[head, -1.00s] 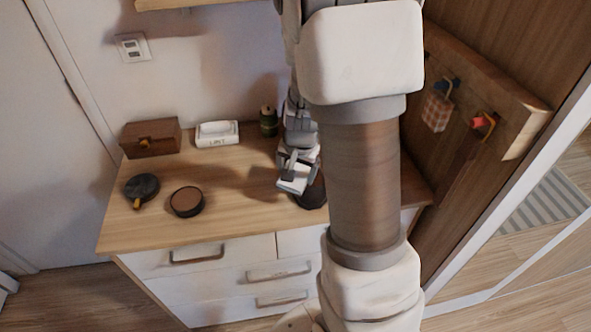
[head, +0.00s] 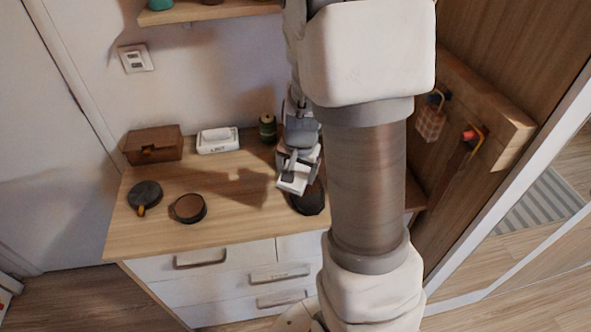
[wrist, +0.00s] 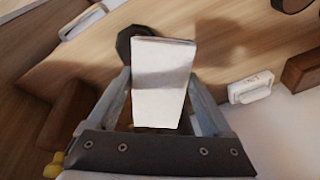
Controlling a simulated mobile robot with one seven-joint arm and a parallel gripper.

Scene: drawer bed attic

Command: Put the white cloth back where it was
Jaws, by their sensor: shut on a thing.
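The white cloth (head: 292,182) looks like a stiff, folded pale block. My gripper (head: 297,172) is shut on it and holds it above the right part of the wooden dresser top (head: 235,225). In the wrist view the cloth (wrist: 160,90) stands between my two fingers and sticks out past their tips. A dark round object (head: 311,200) sits below and just right of the cloth; it partly shows behind the cloth in the wrist view (wrist: 126,42). My arm hides much of the dresser's right side.
Two round dark items (head: 144,195) (head: 188,208) lie at the left front. Hooks with hanging things (head: 470,137) are at the right. The dresser's middle is clear.

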